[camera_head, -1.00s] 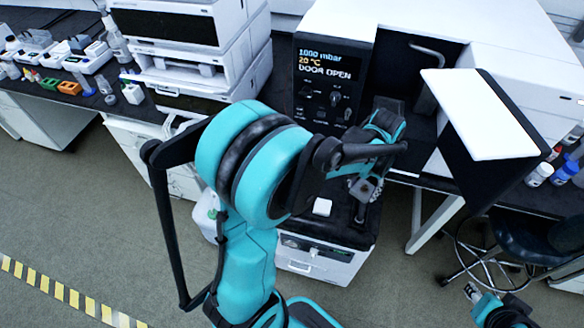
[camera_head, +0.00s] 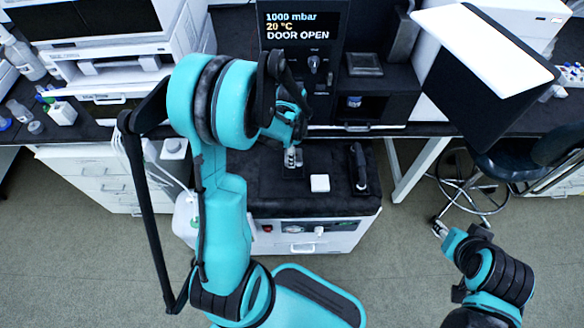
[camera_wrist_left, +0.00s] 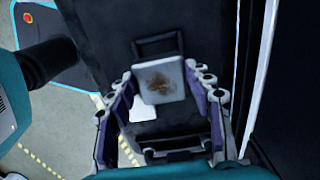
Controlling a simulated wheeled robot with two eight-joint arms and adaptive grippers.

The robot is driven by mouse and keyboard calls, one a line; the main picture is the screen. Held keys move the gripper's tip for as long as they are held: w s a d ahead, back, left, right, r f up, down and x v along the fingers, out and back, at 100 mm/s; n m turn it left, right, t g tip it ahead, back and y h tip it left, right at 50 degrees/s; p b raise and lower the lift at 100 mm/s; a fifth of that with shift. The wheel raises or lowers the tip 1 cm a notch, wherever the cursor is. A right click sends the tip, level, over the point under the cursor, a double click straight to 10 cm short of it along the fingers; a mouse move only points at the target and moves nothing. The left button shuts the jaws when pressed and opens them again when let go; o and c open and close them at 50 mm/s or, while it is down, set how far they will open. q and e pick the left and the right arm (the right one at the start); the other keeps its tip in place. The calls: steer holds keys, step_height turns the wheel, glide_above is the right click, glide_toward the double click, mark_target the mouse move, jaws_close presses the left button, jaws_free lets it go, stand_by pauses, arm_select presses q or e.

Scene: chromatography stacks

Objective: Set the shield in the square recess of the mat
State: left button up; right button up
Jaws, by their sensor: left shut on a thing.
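A light grey square plate with a brown stain, which I take to be the shield (camera_wrist_left: 172,93), sits between the fingertips of my left gripper (camera_wrist_left: 163,78). In the head view my left gripper (camera_head: 292,158) is low over the left part of a black mat (camera_head: 275,186) on the cart top. A dark square frame, probably the recess (camera_wrist_left: 157,43), shows past the plate's edge in the wrist view, partly hidden by it. I cannot tell whether plate and mat touch. My right gripper (camera_head: 439,228) hangs over the floor at the right; its fingers are too small to read.
A white square block (camera_head: 320,183) lies right of the left gripper. A black upright piece (camera_head: 358,168) stands beyond it near the right edge. Behind is an open oven chamber (camera_head: 365,95) with its door (camera_head: 475,95) swung out to the right.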

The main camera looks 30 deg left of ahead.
mark_target(292, 170)
arm_select(q)
step_height(292, 170, down, 6)
steer(key=shift+w+f+b, duration=0.1)
steer(key=shift+f+b, duration=0.15)
steer(key=shift+b, duration=0.95)
steer(key=shift+d, duration=0.1)
steer(key=shift+f, duration=0.1)
steer(key=o, duration=1.3)
steer(key=shift+o, duration=0.2)
